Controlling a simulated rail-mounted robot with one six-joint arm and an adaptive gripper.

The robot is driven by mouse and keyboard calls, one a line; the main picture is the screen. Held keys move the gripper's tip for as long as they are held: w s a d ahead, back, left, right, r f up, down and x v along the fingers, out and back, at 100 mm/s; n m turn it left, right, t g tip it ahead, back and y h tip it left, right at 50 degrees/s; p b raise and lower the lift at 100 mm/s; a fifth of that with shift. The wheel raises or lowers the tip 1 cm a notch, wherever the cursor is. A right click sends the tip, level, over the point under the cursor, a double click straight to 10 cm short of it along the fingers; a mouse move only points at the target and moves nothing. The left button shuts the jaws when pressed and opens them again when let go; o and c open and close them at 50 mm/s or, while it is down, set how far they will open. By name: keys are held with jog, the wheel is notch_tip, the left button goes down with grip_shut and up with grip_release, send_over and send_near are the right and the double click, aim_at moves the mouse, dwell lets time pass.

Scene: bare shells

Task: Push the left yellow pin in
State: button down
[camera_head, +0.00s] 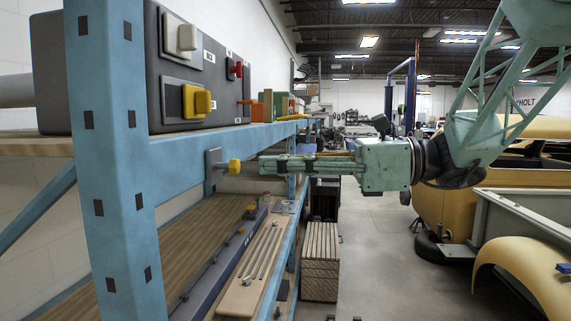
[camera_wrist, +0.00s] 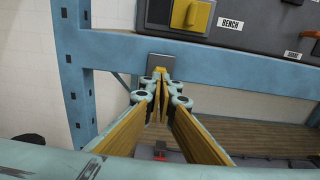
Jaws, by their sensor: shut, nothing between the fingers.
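A yellow pin (camera_head: 234,167) sticks out from a small grey plate (camera_head: 214,160) on the blue shelf beam. My gripper (camera_head: 261,165) is level with the pin and points at it from the right in the head view, with a small gap between tips and pin. In the wrist view the shut fingertips (camera_wrist: 160,76) meet in front of the grey plate (camera_wrist: 167,61) and hide most of the pin. The fingers are shut and empty. I cannot pick out a second pin like it on the beam.
Above the beam, a dark panel box carries a yellow knob (camera_head: 197,101), a white switch (camera_head: 181,38) and a red knob (camera_head: 236,69). The blue upright (camera_head: 112,150) stands left. A lower wooden shelf (camera_head: 190,245) holds a board with rods.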

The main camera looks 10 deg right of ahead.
aim_at(239, 165)
jog(key=shift+x, duration=1.85)
jog(key=shift+w, duration=0.1)
